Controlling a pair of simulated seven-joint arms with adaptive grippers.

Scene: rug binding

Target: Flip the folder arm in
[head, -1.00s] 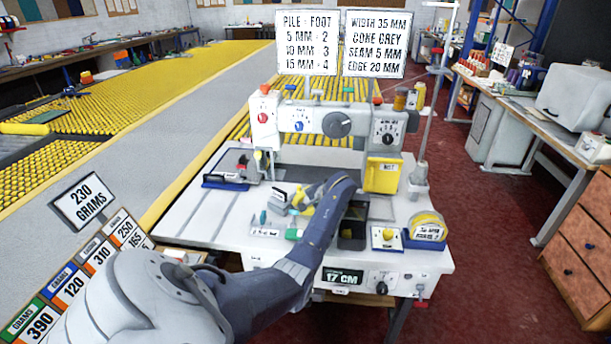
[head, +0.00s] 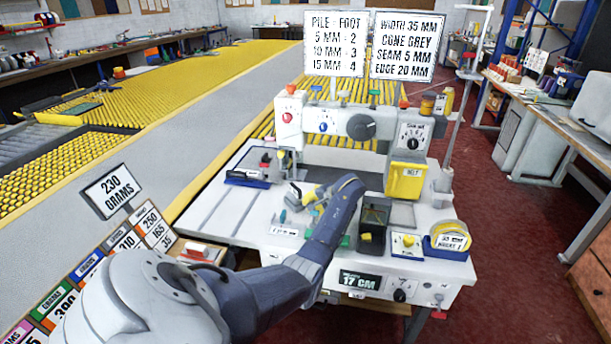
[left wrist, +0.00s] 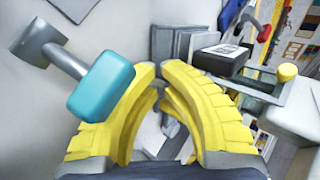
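A lever with a teal block-shaped handle on a grey shaft, which looks like the folder arm, stands on the white machine bed (head: 225,215). Its teal handle (left wrist: 101,85) is large in the left wrist view, just left of my fingers and apart from them. My left gripper (left wrist: 160,66) has yellow fingers with tips close together in front of a dark grey block (left wrist: 172,44). Whether they touch or hold it is unclear. In the head view my left gripper (head: 305,196) is low over the bed, left of centre, partly hidden by its wrist. My right gripper is not in view.
The sewing head (head: 335,122) with dials rises behind my gripper. The bed's left front is mostly clear.

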